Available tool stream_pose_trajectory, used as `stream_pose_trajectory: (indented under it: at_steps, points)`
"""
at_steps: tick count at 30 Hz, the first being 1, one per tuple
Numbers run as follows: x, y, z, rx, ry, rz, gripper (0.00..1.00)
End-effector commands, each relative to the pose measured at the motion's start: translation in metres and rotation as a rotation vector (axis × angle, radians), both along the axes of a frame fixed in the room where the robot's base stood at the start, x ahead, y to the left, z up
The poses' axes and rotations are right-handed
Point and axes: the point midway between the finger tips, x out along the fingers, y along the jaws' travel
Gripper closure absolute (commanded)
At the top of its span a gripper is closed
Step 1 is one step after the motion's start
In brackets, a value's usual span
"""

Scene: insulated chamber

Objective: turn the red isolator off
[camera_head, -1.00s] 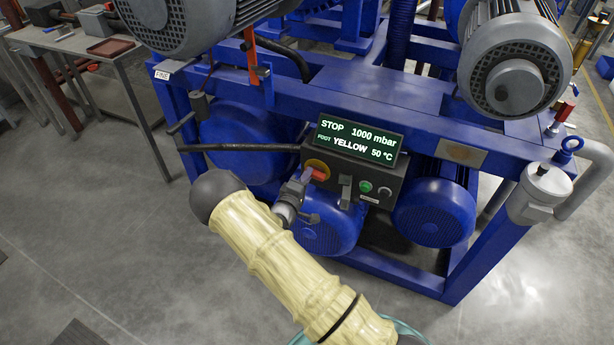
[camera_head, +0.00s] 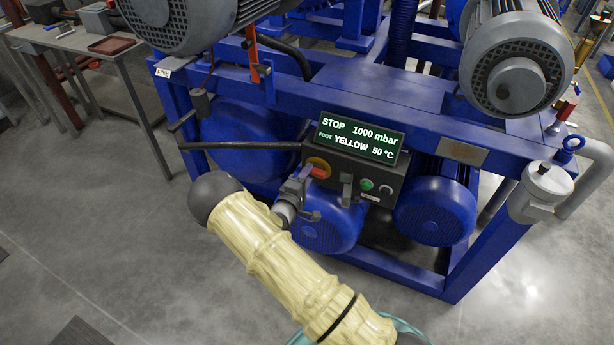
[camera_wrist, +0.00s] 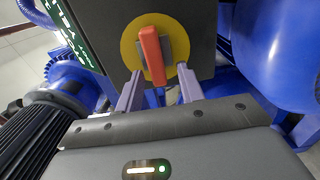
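The red isolator (camera_wrist: 152,55) is a red handle on a round yellow plate (camera_wrist: 174,30), on the dark control box. In the wrist view its handle stands nearly upright in the picture, tilted slightly. My gripper (camera_wrist: 157,80) has its two fingers apart, one to each side of the handle's lower end, with a gap to each side. In the head view the isolator (camera_head: 318,171) shows at the left end of the control box (camera_head: 345,175), with my gripper (camera_head: 303,180) right at it. The fingertips are partly hidden there.
The box also carries a lit display (camera_head: 358,138) reading STOP, 1000 mbar, FOOT YELLOW, 50 °C, a green button (camera_head: 367,185) and a grey lever (camera_head: 346,188). A black bar (camera_head: 240,146) runs left of the box. Blue frame beams and motors surround it. Open floor lies in front.

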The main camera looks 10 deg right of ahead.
Motion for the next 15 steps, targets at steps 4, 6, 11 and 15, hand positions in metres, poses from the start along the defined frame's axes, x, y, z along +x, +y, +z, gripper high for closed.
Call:
stream_pose_trajectory:
  at_steps: [4, 6, 11, 15]
  points:
    - [0.000, -0.001, 0.001, 0.000, -0.002, -0.001, 0.62]
    - [0.000, 0.000, 0.001, 0.000, -0.003, -0.001, 0.62]
    - [-0.010, 0.007, 0.001, 0.000, -0.002, 0.000, 0.62]
    - [-0.027, 0.021, 0.002, 0.000, -0.002, 0.002, 0.62]
